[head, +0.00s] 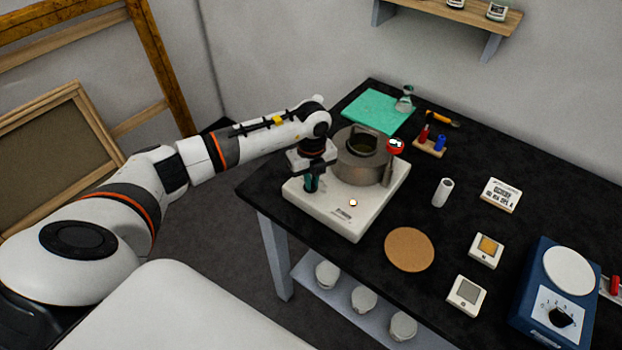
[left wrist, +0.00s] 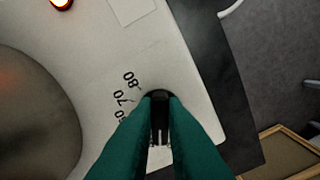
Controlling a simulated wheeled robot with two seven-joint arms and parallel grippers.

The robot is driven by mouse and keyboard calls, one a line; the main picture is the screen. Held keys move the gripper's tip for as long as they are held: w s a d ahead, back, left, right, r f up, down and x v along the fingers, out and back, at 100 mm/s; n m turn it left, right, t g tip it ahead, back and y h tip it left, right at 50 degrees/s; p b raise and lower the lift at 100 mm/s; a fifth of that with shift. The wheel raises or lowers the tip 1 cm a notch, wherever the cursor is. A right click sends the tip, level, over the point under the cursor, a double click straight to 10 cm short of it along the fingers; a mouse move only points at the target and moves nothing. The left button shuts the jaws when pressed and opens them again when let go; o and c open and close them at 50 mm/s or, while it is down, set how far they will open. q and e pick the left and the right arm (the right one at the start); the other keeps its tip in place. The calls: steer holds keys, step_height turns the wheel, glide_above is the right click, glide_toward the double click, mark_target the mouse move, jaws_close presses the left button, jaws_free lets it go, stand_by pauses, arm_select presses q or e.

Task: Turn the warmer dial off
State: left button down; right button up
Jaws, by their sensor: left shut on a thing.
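The white warmer (head: 345,222) stands at the table's near left, with a grey metal pot (head: 360,160) on it. Its small indicator light (head: 353,202) glows orange; it also shows in the left wrist view (left wrist: 62,3). My left gripper (head: 311,185) points down at the warmer's left corner. In the left wrist view its teal fingers are shut on the black dial (left wrist: 159,97), one on each side. The numbers 80 and 70 show beside the dial; lower ones are partly hidden by a finger. The dial is hidden in the head view. My right gripper is out of view.
A blue device (head: 552,300) with its own black knob stands at the right. A cork disc (head: 409,249), a white cylinder (head: 442,192) and small white blocks lie between. A green mat (head: 379,112) lies behind the pot. A red-topped item (head: 395,146) is beside the pot.

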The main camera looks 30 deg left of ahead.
mark_target(312, 182)
arm_select(q)
steer(key=shift+w+n, duration=0.15)
steer(key=shift+n, duration=1.05)
steer(key=shift+r, duration=0.1)
steer(key=c, duration=1.5)
jaws_free()
step_height(312, 182, up, 12)
steer(key=b, duration=0.3)
